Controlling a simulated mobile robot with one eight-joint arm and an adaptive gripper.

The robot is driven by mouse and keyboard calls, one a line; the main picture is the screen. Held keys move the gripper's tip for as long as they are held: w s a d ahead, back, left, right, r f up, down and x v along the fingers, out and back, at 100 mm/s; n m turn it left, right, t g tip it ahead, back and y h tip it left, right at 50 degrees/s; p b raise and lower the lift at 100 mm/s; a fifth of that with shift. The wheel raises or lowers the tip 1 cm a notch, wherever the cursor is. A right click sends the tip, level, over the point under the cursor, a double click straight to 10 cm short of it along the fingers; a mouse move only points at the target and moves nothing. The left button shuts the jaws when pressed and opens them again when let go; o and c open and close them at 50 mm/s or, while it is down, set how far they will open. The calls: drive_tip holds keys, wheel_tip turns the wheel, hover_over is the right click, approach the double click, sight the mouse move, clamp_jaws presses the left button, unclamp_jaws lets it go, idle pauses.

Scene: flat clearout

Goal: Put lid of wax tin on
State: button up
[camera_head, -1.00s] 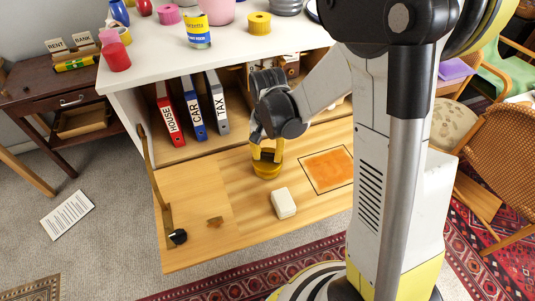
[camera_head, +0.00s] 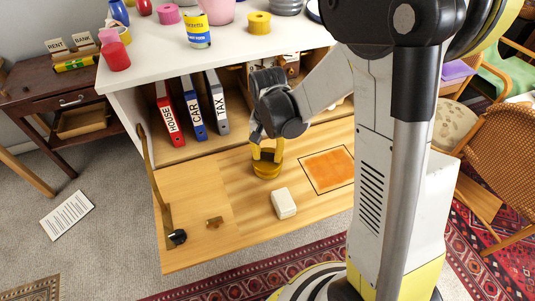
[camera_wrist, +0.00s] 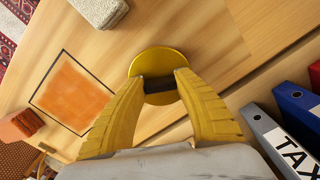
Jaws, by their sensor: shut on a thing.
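A round yellow wax tin (camera_head: 267,170) stands on the lowered wooden flap of the cabinet. My gripper (camera_head: 267,155) points down right above it, with its yellow fingers at the top of the tin. In the wrist view a gold disc, which looks like the lid (camera_wrist: 158,60), lies at the fingertips of my gripper (camera_wrist: 161,83). The fingers are shut on a dark part at the disc's near side. The disc covers the tin body in the wrist view. I cannot tell whether the lid is seated on the tin or a little above it.
On the flap (camera_head: 240,215) lie a white block (camera_head: 284,203), an orange square with a dark border (camera_head: 328,170) and a small brown piece (camera_head: 214,222). Folders (camera_head: 192,108) stand in the cabinet behind. Tins and pots crowd the white top (camera_head: 228,50). The flap's front left is mostly clear.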

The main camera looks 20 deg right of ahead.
drive_tip(key=shift+f+b, duration=0.85)
drive_tip(key=shift+f, duration=0.1)
drive_tip(key=o, duration=1.2)
drive_tip(key=shift+c, duration=0.2)
drive_tip(key=shift+r, duration=0.15)
wheel_tip(320, 180, up, 12)
drive_tip(key=shift+f, duration=0.1)
drive_tip(key=s+r+n+t, duration=0.6)
drive_tip(key=s+t, duration=0.1)
drive_tip(key=s, duration=0.5)
drive_tip(key=shift+s, duration=0.35)
